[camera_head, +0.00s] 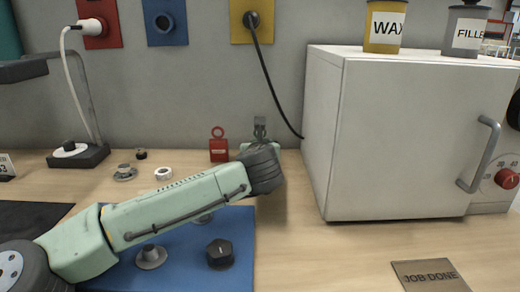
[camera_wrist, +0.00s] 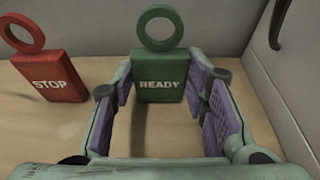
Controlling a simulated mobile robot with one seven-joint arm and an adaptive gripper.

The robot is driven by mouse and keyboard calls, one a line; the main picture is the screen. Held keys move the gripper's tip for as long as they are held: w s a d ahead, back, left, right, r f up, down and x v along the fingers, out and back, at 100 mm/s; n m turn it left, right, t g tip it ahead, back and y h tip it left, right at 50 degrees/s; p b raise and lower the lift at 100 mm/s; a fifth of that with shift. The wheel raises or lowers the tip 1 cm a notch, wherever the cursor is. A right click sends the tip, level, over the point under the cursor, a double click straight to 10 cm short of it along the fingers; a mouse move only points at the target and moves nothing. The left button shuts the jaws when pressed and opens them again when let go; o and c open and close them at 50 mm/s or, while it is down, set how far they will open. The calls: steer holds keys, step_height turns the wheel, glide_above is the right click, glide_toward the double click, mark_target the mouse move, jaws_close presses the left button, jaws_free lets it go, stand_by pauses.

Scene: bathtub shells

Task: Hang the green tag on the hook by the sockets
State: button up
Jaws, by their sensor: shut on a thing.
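The green tag (camera_wrist: 160,82), marked READY with a ring on top, is upright between the two fingers of my gripper (camera_wrist: 160,88) in the wrist view. The gripper is shut on it. In the head view the tag is hidden behind my arm's end. I cannot tell whether the tag's lower edge touches the bench. Three sockets, red (camera_head: 98,23), blue (camera_head: 165,22) and yellow (camera_head: 251,20), are on the back wall. I cannot clearly make out a hook; a small dark grey shape shows just above my wrist.
A red STOP tag (camera_wrist: 48,78) stands left of the gripper; it also shows in the head view (camera_head: 219,150). A white oven (camera_head: 390,140) is close on the right. A black cable (camera_head: 268,70) hangs from the yellow socket. A blue mat (camera_head: 200,265) lies in front.

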steer(key=shift+r+p, duration=3.05)
steer(key=shift+c, duration=0.3)
